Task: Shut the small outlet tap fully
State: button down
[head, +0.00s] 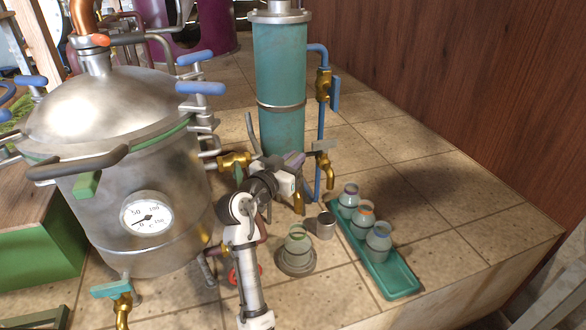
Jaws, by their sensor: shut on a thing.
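My gripper (292,171) is at the foot of the tall teal cylinder, with its jaws closed at a purple lever (294,159). The lever sits above a brass spout (298,203) that points down, and I take this to be the small outlet tap. My gripper and wrist hide most of the tap body, so the lever's exact angle is hard to tell. Another brass tap (325,172) with a grey lever is just to the right, apart from my gripper.
A big steel still (110,190) with a dial stands left. The teal cylinder (280,85) rises behind my gripper. A small jar (297,240) on a round base, a metal cup (325,226) and a green tray (395,279) with three jars stand in front. The tiled right front is clear.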

jog(key=shift+h, duration=0.3)
jog(key=c, duration=1.5)
grip_release()
jog(key=shift+o, duration=0.2)
jog(key=shift+r, duration=0.1)
